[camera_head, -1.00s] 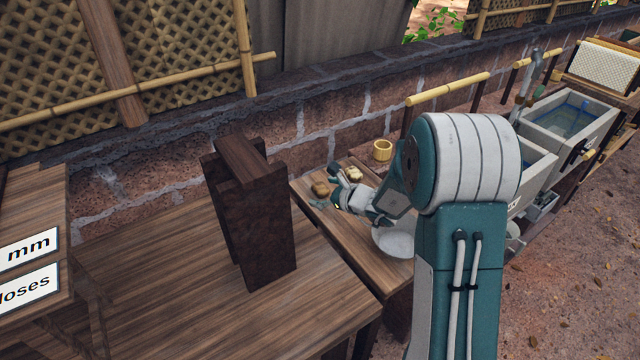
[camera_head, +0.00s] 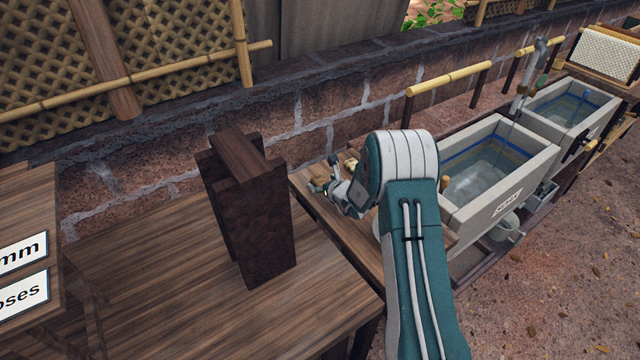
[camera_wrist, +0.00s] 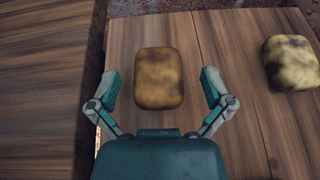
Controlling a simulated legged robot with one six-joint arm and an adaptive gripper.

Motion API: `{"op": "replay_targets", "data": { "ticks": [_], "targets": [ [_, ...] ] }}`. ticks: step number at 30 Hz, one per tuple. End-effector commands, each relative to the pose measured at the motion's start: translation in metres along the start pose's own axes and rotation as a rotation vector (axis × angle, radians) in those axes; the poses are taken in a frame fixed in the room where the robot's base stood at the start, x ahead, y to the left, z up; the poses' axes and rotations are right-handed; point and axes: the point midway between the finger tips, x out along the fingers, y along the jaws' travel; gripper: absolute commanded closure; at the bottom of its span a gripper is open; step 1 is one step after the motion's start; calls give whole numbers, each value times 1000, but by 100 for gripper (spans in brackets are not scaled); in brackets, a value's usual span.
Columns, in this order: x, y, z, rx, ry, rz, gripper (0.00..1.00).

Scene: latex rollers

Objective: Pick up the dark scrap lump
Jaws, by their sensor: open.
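A brown lump with dark blotches (camera_wrist: 158,78) lies on the wooden bench top in the wrist view, between and slightly ahead of my open fingers. My gripper (camera_wrist: 160,88) is open, with one finger to each side of this lump and apart from it. A paler, yellowish lump with dark patches (camera_wrist: 291,62) lies to the right, outside the fingers.
A dark wooden upright block (camera_head: 255,215) stands on the nearer table (camera_head: 170,290), left of my arm. Stone basins with water (camera_head: 490,170) stand to the right. A brick wall (camera_head: 330,110) with a bamboo rail (camera_head: 450,79) runs behind the bench.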

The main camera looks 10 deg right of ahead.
Motion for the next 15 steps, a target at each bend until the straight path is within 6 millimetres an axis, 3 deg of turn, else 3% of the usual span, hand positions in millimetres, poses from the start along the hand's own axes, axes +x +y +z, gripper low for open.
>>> {"op": "replay_targets", "data": {
  "ticks": [6, 13, 14, 15],
  "targets": [
    [26, 1, 0, -1, 1, 1, 0],
    [27, 1, 1, 0, 1, 0, 0],
    [27, 1, 1, 0, 1, 0, 5],
    [27, 1, 1, -1, 1, 0, 22]
  ]
}}
